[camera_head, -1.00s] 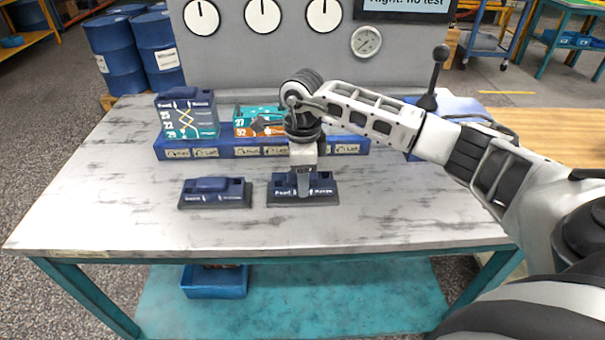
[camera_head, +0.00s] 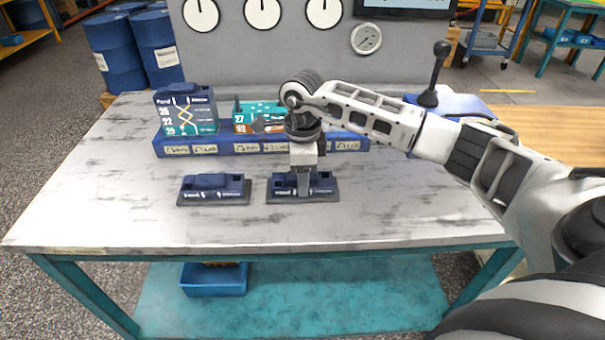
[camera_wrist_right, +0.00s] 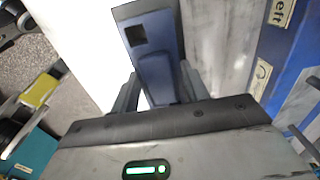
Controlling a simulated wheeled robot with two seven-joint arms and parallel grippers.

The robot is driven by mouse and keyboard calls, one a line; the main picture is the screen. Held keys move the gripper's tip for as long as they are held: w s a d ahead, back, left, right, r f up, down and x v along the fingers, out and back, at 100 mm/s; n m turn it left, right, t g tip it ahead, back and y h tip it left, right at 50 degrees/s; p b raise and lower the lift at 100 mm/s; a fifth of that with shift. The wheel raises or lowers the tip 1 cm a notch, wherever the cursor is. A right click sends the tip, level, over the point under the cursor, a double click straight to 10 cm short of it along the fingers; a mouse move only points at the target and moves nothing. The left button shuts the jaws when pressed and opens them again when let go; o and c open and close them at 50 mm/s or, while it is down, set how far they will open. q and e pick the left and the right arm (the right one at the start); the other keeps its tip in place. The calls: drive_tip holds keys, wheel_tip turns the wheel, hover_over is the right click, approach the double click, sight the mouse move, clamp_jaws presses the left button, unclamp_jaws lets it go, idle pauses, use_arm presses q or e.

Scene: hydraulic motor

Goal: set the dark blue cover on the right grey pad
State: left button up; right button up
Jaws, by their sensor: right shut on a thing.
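My right gripper (camera_head: 304,186) points down and is shut on a dark blue cover (camera_head: 322,183). The cover sits level at the right grey pad (camera_head: 278,200), whose front edge shows below it. Any small gap between cover and pad cannot be made out. In the right wrist view the cover (camera_wrist_right: 156,58) lies between the two fingers (camera_wrist_right: 157,85), with a square dark recess at its far end. A second dark blue cover (camera_head: 214,185) rests on the left grey pad (camera_head: 240,201). My left gripper is not in view.
Behind the pads runs a blue rack (camera_head: 225,148) with labels. On it stand a tall blue-and-teal block (camera_head: 187,112) and a teal-orange block (camera_head: 245,118), partly hidden by my arm. A black lever (camera_head: 435,75) rises at the back right. The table's front left (camera_head: 120,215) is clear.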

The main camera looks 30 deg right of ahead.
drive_tip(key=o, duration=1.5)
drive_tip(key=shift+c, duration=0.2)
